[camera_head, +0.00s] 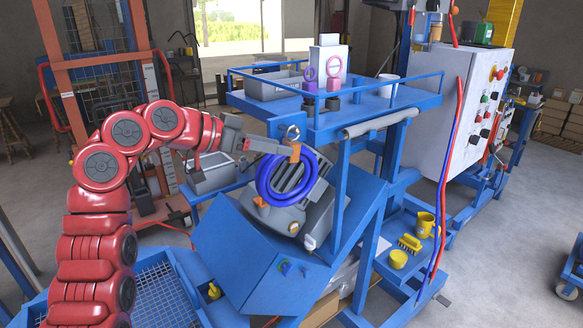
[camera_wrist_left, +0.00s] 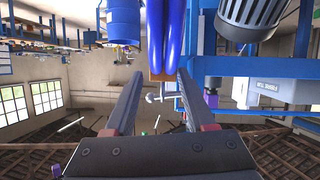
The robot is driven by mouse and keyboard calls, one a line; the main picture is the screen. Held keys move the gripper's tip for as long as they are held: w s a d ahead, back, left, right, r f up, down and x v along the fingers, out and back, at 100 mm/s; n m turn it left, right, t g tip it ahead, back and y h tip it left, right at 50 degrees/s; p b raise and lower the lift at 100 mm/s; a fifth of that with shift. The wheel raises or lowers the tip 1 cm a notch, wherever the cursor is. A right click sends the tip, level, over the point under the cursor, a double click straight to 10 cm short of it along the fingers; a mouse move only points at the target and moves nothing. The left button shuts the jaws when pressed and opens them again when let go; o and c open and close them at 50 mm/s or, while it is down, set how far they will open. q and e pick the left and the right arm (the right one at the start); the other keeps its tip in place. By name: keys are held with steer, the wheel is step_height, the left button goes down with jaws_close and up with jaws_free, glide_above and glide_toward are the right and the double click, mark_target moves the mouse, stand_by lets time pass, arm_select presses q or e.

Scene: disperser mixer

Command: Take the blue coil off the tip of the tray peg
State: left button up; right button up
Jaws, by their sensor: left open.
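The blue coil (camera_head: 283,202) hangs at the front edge of the raised blue tray (camera_head: 345,122), from an orange-tipped peg (camera_head: 295,153). My left gripper (camera_head: 280,147) is level with the top of the coil, pointing at it from the left. In the left wrist view the open fingers (camera_wrist_left: 160,75) stand on either side of the coil's lower end in the picture (camera_wrist_left: 175,45) and the orange peg tip (camera_wrist_left: 160,77). I cannot tell whether the fingers touch the coil. My right gripper is out of view.
A grey motor (camera_head: 318,205) sits close behind the coil. The tray carries a grey bin (camera_head: 268,90), small purple and pink ring pieces (camera_head: 309,85) and a white box (camera_head: 330,60). A lower shelf holds a yellow mug (camera_head: 425,224) and brush (camera_head: 409,243).

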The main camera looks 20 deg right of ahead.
mark_target(301, 150)
arm_select(q)
steer(key=shift+x, duration=0.75)
steer(key=p+x, duration=0.3)
steer(key=x, duration=0.1)
steer(key=shift+d, duration=0.35)
steer(key=shift+w+d+f, duration=0.1)
steer(key=shift+d+f, duration=0.15)
steer(key=shift+d, duration=0.15)
jaws_close()
steer(key=shift+w, duration=0.1)
steer(key=shift+r, duration=0.1)
